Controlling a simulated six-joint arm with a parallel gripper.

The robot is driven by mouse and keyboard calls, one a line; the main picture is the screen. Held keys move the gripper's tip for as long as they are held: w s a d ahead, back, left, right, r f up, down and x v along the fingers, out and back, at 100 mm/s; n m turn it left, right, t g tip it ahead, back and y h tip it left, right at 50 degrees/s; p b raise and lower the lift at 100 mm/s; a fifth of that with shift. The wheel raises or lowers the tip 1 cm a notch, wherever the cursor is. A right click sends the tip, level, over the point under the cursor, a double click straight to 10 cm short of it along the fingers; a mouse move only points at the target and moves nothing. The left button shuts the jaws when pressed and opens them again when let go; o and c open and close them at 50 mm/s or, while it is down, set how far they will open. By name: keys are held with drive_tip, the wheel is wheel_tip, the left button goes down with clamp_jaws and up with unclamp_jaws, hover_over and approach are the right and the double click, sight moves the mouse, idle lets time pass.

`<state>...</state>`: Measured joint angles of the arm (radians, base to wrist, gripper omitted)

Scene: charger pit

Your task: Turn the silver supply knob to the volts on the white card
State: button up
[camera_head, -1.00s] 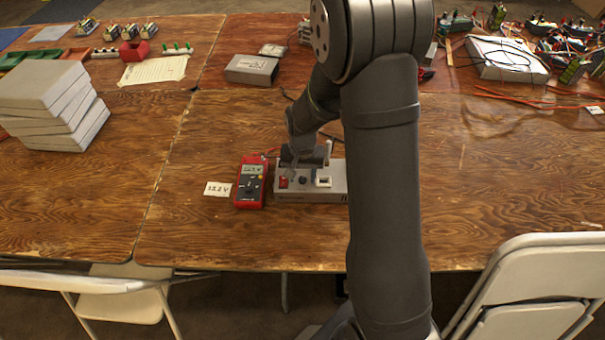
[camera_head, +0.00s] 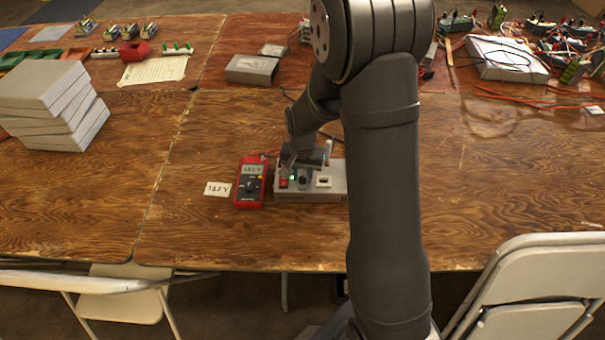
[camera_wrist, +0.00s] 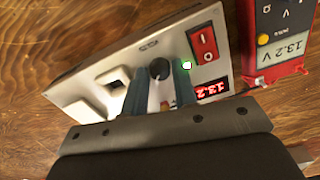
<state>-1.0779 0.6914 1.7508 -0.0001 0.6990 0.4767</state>
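The silver supply (camera_head: 311,195) stands on the table. Its round dark knob (camera_wrist: 159,68) shows in the wrist view between the two fingers of my gripper (camera_wrist: 160,72). The fingers stand on either side of the knob, with a narrow gap showing, so the gripper looks open. A green lamp (camera_wrist: 187,65) is lit beside the red switch (camera_wrist: 203,43). The supply's red display (camera_wrist: 213,89) appears upside down and reads about 13.2. The white card (camera_head: 217,188) reads 13.2 V. The red meter (camera_head: 250,182) also shows about 13.2 V in the wrist view (camera_wrist: 292,48).
A stack of grey slabs (camera_head: 52,108) stands at the left. A grey box (camera_head: 251,70) and a paper sheet (camera_head: 153,72) lie behind. Cables (camera_head: 530,97) and boxes crowd the back right. The table in front of the supply is clear.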

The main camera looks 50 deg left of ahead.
sight(303, 178)
drive_tip(key=shift+o, duration=1.3)
wheel_tip(303, 178, up, 18)
drive_tip(key=shift+f, duration=0.25)
drive_tip(key=shift+f, duration=0.1)
wheel_tip(303, 178, down, 17)
drive_tip(key=shift+f, duration=0.15)
idle(0.4)
